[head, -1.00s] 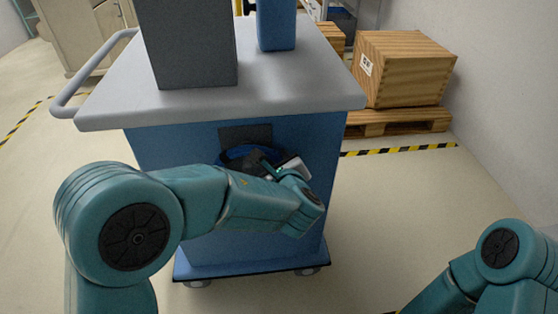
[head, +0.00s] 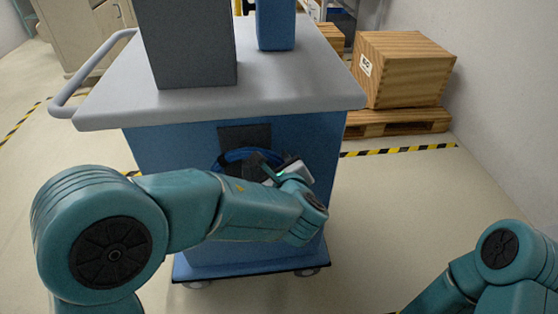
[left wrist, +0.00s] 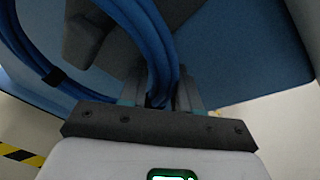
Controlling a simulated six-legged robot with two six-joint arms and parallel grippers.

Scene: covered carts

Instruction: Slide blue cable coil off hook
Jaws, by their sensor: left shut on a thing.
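The blue cable coil (head: 236,156) hangs at the front side of the blue cart (head: 180,146), below a dark plate (head: 245,136). My left gripper (head: 262,167) is at the coil's right part, partly hidden by its own wrist. In the left wrist view the coil (left wrist: 150,40) runs down between the two fingers, and the left gripper (left wrist: 158,95) is shut on it. A dark grey block-like part (left wrist: 95,25) shows behind the cable there; whether the coil still sits around the hook cannot be told. My right gripper is out of view; only my right arm shows at lower right.
The cart's grey top (head: 300,85) overhangs the coil and carries a tall grey box (head: 190,45) and a blue box (head: 277,25). A wooden crate (head: 405,70) on a pallet stands back right. Floor right of the cart is clear.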

